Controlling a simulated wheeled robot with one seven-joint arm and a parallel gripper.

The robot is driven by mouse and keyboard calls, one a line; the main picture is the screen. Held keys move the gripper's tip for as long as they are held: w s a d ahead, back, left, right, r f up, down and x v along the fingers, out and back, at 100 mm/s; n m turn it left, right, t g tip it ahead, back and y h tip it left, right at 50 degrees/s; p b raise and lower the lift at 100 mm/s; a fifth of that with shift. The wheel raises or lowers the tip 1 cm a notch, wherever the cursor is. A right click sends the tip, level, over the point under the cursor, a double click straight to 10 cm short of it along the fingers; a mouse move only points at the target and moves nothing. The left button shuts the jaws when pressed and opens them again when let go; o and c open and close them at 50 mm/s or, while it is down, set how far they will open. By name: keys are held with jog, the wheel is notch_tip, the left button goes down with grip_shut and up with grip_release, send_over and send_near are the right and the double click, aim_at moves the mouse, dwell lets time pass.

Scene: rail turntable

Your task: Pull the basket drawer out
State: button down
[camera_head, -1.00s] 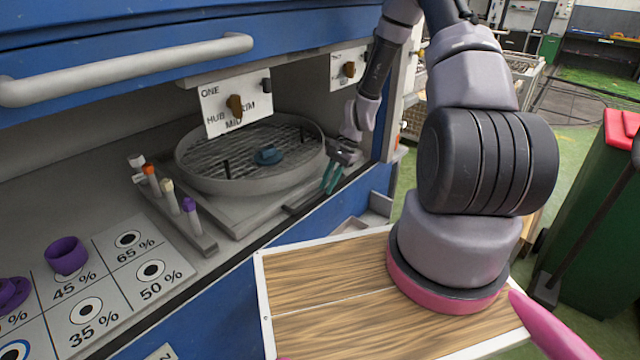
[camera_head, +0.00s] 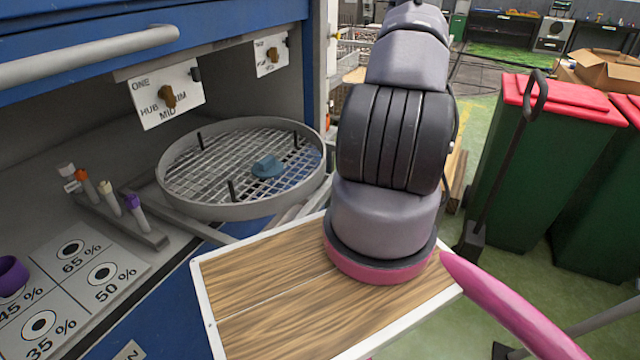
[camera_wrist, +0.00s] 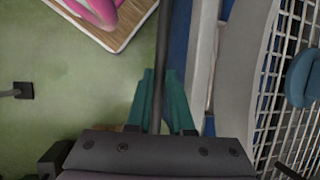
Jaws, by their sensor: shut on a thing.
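The basket drawer is a round grey basket (camera_head: 230,211) with a wire mesh floor, low black posts and a blue block (camera_head: 267,167) in its middle. It sits at the cabinet's front, its near side over the front edge. In the wrist view its pale wall (camera_wrist: 238,75) and mesh show at the right, with the blue block at the right edge. My gripper (camera_wrist: 160,105), with teal fingers, is shut on a dark straight bar (camera_wrist: 172,40) beside the basket. In the head view my arm hides the gripper and the bar.
A rack of capped tubes (camera_head: 135,222) and a percentage board (camera_head: 75,285) lie left of the basket. A label card (camera_head: 165,95) hangs above it. My wooden-topped base is close to the cabinet front.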

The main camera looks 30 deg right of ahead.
jog(key=s+d, duration=0.4)
jog(key=s, duration=0.1)
jog(key=shift+s, duration=0.35)
jog(key=c, duration=0.8)
grip_release()
jog(key=v, duration=1)
jog(key=shift+r, duration=0.4)
jog(key=shift+d, duration=0.1)
